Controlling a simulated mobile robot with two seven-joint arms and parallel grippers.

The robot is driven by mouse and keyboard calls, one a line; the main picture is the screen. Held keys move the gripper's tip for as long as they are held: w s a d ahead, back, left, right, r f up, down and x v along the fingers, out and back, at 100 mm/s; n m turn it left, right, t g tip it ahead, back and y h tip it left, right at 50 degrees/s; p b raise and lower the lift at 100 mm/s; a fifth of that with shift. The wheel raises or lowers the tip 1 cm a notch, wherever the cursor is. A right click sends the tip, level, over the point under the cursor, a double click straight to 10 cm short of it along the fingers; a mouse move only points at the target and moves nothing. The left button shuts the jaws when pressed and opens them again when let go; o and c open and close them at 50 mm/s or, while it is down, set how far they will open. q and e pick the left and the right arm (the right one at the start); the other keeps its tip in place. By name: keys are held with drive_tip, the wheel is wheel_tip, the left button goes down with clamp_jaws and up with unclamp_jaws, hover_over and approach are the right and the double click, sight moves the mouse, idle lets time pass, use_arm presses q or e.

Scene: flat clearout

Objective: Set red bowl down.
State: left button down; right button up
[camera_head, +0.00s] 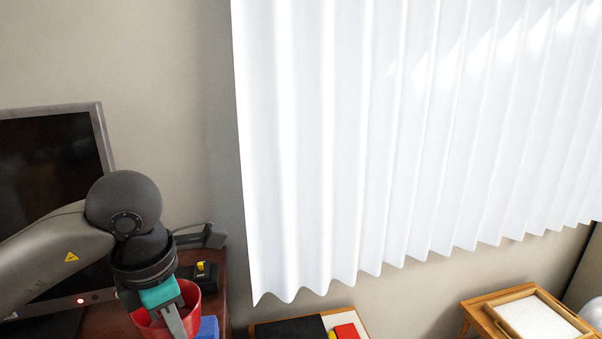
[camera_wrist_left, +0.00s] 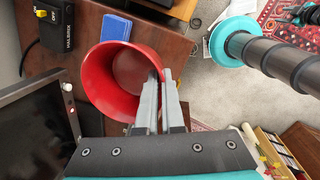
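The red bowl (camera_head: 190,296) is at the lower left of the head view, over a brown wooden surface, partly hidden by my left gripper (camera_head: 172,320). In the left wrist view the bowl (camera_wrist_left: 105,82) shows its open inside. My left gripper (camera_wrist_left: 160,76) has one finger inside the bowl and one outside, close together with the bowl's wall between them. Whether the bowl's base touches the wood cannot be told. My right gripper is not recognisable in either view.
A blue block (camera_head: 208,328) and a black device with a yellow part (camera_head: 203,274) are beside the bowl. A dark monitor (camera_head: 50,160) stands at the left. A white curtain (camera_head: 400,130) hangs behind. A wooden tray (camera_head: 530,315) is at the lower right.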

use_arm(q)
drive_tip(key=s+d+f+m+g+b, duration=0.1)
drive_tip(key=f+m+b, duration=0.2)
drive_tip(key=m, duration=0.4)
drive_tip(key=s+f+m+h+b, duration=0.1)
drive_tip(key=f+m+b, duration=0.2)
drive_tip(key=f+m, duration=0.2)
drive_tip(key=s+d+f+m+g+h+b, duration=0.1)
drive_tip(key=f+m+b, duration=0.2)
drive_tip(key=m, duration=0.6)
drive_tip(key=shift+s+d+f+m+g+b, duration=0.15)
drive_tip(key=shift+f+m+b, duration=0.05)
drive_tip(key=shift+f, duration=0.3)
drive_tip(key=shift+s+d+f+m+g+b, duration=0.1)
drive_tip(key=shift+d+f+m+g+b, duration=0.1)
drive_tip(key=shift+f, duration=0.3)
drive_tip(key=m, duration=0.1)
drive_tip(key=f+m, duration=0.1)
drive_tip(key=m+b, duration=0.1)
drive_tip(key=shift+s+d+f+m+g, duration=0.1)
drive_tip(key=shift+s+f+m+g, duration=0.2)
drive_tip(key=shift+s+m, duration=0.1)
